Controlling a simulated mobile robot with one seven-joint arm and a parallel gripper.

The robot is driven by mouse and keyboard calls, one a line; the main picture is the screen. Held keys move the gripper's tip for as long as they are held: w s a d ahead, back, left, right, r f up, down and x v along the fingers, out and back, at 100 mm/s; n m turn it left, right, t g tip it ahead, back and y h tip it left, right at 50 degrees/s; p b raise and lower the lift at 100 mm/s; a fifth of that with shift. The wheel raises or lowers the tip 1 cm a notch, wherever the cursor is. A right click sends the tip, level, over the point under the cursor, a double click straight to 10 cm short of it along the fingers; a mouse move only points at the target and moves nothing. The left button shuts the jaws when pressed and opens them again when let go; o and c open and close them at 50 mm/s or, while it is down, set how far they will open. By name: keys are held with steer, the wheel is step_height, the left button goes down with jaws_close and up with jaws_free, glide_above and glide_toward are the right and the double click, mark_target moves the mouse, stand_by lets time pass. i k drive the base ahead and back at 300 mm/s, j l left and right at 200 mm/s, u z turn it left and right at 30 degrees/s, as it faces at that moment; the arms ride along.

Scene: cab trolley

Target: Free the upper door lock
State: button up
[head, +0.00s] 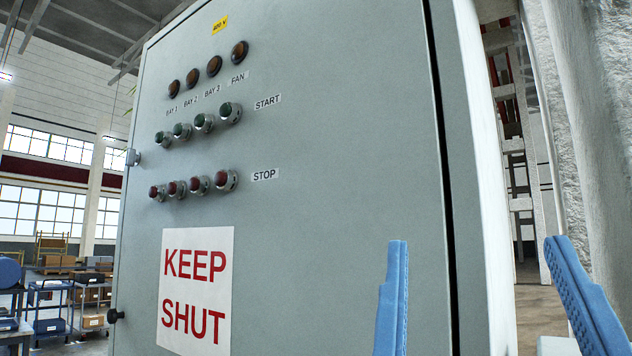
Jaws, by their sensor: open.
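A tall grey cabinet door (330,150) fills most of the head view. On its left edge, level with the space between the button rows, is a small metallic fitting (132,157). Lower on the same edge is a dark round knob (115,316). I cannot tell for sure whether either is a door lock. My gripper (476,242) shows as two blue fingers at the lower right. They are wide apart with nothing between them. The left finger shows in front of the door's right part, the right finger beyond the cabinet's right side. Both are far right of the fittings.
The door carries brown lamps (214,66), green START buttons (204,122), red STOP buttons (200,184) and a KEEP SHUT sign (195,290). A dark gap runs down its right edge. A rough pale wall or column (605,130) stands at far right. Trolleys (50,305) stand behind left.

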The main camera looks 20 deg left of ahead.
mark_target(132, 157)
steer(key=i+j+u, duration=0.2)
steer(key=u, duration=0.3)
steer(key=i+j+u, duration=0.2)
steer(key=u, duration=0.25)
steer(key=i+u, duration=0.3)
steer(key=u, duration=0.2)
